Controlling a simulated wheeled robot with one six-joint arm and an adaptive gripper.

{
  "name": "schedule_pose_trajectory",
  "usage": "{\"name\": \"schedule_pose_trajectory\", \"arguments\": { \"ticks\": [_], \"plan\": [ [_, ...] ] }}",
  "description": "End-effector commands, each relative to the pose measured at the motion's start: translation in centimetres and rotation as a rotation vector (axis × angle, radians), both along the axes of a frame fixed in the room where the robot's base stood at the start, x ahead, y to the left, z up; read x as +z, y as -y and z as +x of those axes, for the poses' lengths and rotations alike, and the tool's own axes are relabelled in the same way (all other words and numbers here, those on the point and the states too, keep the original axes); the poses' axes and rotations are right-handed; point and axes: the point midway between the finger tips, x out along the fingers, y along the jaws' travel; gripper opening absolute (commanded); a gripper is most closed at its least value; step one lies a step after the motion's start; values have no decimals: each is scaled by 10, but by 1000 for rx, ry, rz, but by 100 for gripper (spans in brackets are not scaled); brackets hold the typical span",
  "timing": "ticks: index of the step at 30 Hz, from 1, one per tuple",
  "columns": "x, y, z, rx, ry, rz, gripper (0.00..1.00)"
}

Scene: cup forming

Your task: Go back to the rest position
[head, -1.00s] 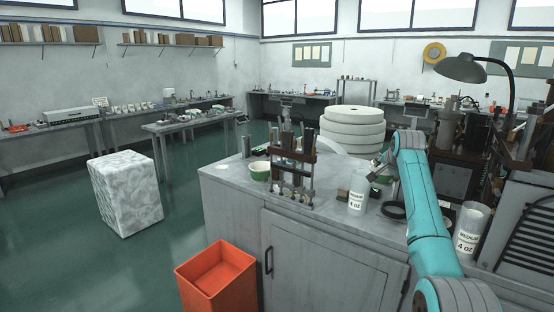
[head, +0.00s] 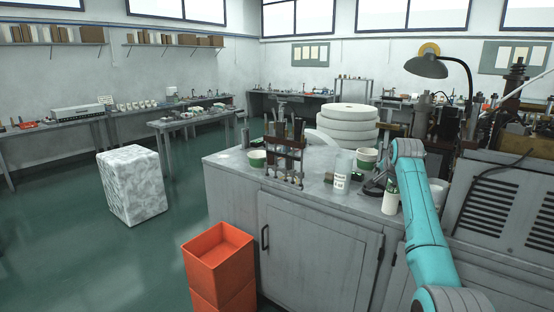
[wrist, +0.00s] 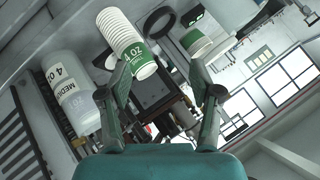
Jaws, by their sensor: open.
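My teal arm reaches over the grey counter at the right of the head view. My gripper (head: 376,184) is small and partly hidden there. In the wrist view my gripper (wrist: 163,85) has its two fingers spread apart, with nothing held between them. A stack of white and green paper cups (wrist: 128,42) shows beyond the left finger, and a separate white and green cup (wrist: 197,44) beyond the right one. In the head view a cup (head: 366,156) stands behind my gripper and a white cup stack (head: 390,204) shows just below it.
A clear container (head: 342,172) marked 4 oz stands left of my gripper. An orange bin (head: 217,262) and a marbled block (head: 132,185) are on the floor.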

Motion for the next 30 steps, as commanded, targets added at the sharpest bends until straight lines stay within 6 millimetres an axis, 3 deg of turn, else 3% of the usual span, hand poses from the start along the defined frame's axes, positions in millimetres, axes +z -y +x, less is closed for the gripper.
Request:
{"name": "schedule_pose_trajectory", "arguments": {
  "ticks": [8, 14, 23, 30],
  "plan": [
    [-42, -6, -4, 20, 8, -21, 64],
    [-89, -13, -12, 45, 17, -44, 64],
    [-206, -36, -51, 105, 44, -107, 64],
    [-296, -58, -105, 161, 70, -166, 64]
  ]
}}
